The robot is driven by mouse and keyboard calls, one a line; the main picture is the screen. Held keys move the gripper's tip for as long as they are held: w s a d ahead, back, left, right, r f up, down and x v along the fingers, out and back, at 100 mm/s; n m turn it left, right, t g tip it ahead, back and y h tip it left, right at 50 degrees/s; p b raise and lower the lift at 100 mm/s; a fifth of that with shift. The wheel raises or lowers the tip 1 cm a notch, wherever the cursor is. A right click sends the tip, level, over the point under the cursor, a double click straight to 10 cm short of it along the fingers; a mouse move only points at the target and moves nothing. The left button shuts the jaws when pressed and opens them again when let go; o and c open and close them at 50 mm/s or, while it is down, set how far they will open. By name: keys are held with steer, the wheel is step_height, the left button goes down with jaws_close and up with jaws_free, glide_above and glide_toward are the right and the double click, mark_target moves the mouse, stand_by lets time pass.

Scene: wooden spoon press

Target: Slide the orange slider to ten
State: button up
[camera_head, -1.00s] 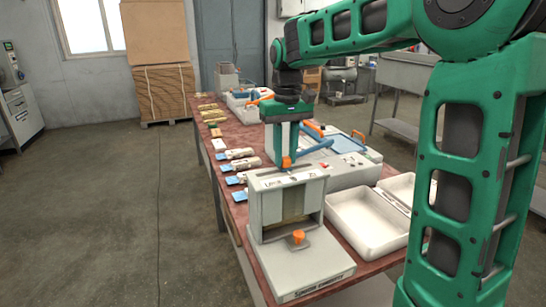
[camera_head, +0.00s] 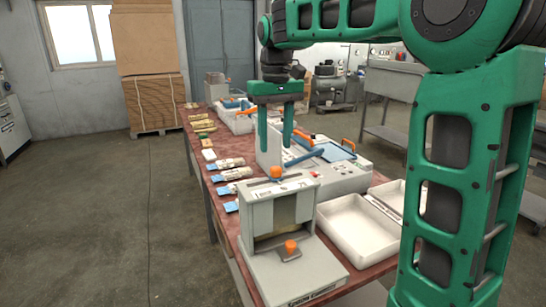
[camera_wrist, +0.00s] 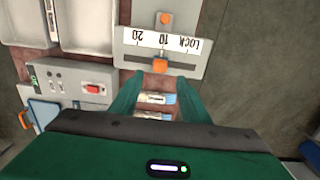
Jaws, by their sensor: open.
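The orange slider (camera_head: 276,172) stands at the top back of the grey press (camera_head: 265,215). In the wrist view the slider (camera_wrist: 160,66) sits in its slot close to the "10" mark, between "20" and "LOCK" on the white scale (camera_wrist: 164,38), which reads upside down. My gripper (camera_head: 275,146) is above and behind the slider in the head view, fingers apart and empty. In the wrist view its fingers (camera_wrist: 159,80) point toward the press with the slider between and beyond the tips, apart from them.
A second orange knob (camera_head: 291,247) is on the press's front base. White trays (camera_head: 355,226) stand to the right. Several packets (camera_head: 230,163) lie along the table's left side.

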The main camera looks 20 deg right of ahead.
steer(key=shift+r, duration=1.8)
steer(key=s+d+f+m, duration=0.2)
steer(key=s+d+f, duration=0.25)
steer(key=s, duration=0.25)
steer(key=s+d+f+m, duration=0.1)
steer(key=s+d+f, duration=0.35)
steer(key=s, duration=0.35)
steer(key=s+d+f+m, duration=0.2)
steer(key=s+f+m, duration=0.1)
steer(key=s+f, duration=0.9)
steer(key=s, duration=0.5)
steer(key=shift+d+f, duration=0.3)
steer(key=shift+d, duration=0.05)
steer(key=shift+w, duration=0.2)
steer(key=shift+w+f, duration=0.2)
steer(key=shift+w, duration=0.3)
